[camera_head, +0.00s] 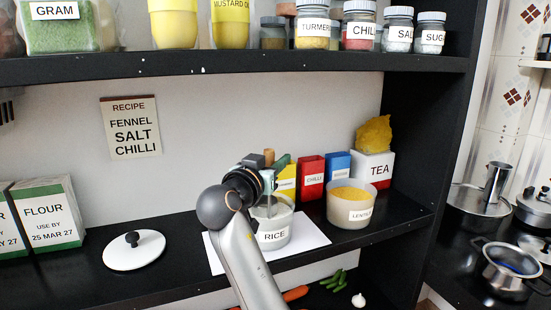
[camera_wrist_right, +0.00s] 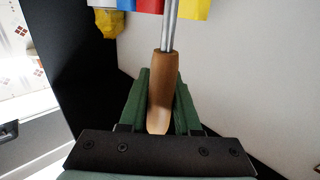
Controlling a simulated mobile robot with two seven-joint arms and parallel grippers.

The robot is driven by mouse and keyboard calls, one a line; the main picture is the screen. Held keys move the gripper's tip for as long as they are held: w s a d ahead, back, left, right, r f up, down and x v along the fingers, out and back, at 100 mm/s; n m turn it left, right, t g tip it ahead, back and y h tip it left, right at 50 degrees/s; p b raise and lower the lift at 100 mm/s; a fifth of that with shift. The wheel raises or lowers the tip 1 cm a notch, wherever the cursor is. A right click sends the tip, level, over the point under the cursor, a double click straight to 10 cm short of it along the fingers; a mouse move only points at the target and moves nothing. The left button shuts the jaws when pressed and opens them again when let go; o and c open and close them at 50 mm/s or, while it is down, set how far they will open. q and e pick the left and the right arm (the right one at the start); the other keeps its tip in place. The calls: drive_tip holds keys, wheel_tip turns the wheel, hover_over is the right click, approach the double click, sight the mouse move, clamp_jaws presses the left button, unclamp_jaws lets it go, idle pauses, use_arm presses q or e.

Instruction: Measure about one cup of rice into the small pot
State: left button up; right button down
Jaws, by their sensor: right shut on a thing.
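The rice container (camera_head: 275,235), a pale tub labelled RICE, stands open on a white sheet (camera_head: 311,231) on the lower shelf. My right gripper (camera_head: 272,172) is over it, partly hiding its opening. The right gripper is shut on the wooden handle (camera_wrist_right: 160,90) of a tool with a metal shaft (camera_wrist_right: 170,28). The tool's far end is not visible, so I cannot tell if it holds rice. An open metal pot (camera_head: 508,270) is on the stove at the right; other vessels are near it. My left gripper is not in view.
A white lid (camera_head: 134,250) with a black knob lies left on the shelf. A lentils tub (camera_head: 350,207), a tea box (camera_head: 374,169) and coloured boxes (camera_head: 311,178) crowd the right. The upper shelf (camera_head: 250,65) holds jars overhead. Flour packs (camera_head: 48,215) stand at left.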

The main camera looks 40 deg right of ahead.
drive_tip(key=shift+f+b, duration=1.1)
drive_tip(key=shift+f, duration=0.5)
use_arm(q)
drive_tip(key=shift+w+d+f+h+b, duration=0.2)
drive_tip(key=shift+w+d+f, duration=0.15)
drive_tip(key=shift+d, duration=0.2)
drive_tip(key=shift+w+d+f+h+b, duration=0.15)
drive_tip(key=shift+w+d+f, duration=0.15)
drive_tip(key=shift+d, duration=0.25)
use_arm(e)
drive_tip(key=shift+f, duration=0.4)
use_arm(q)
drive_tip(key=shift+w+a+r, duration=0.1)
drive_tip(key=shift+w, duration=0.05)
